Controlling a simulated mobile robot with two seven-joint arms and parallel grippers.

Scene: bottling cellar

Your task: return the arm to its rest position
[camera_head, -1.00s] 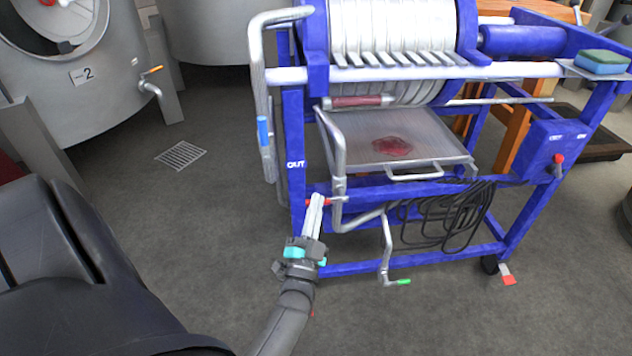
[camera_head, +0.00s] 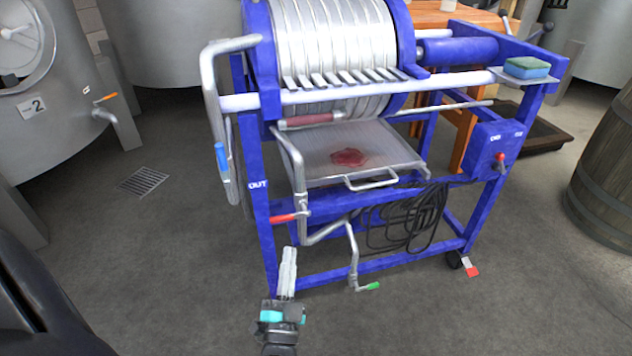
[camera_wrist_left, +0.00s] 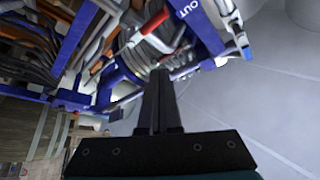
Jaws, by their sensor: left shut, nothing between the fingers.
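My left gripper (camera_head: 288,262) is in the lower middle of the head view, in front of the blue-framed machine's (camera_head: 262,215) lower left leg. Its fingers are together and hold nothing. In the left wrist view the closed dark fingers (camera_wrist_left: 158,85) point toward the machine. A red-handled valve lever (camera_head: 288,217) sits just above the fingertips, apart from them as far as I can tell. It also shows in the left wrist view (camera_wrist_left: 152,22). My right gripper is not in view.
A steel tank (camera_head: 60,120) stands left, a barrel (camera_head: 605,175) right. The floor left of the machine is clear.

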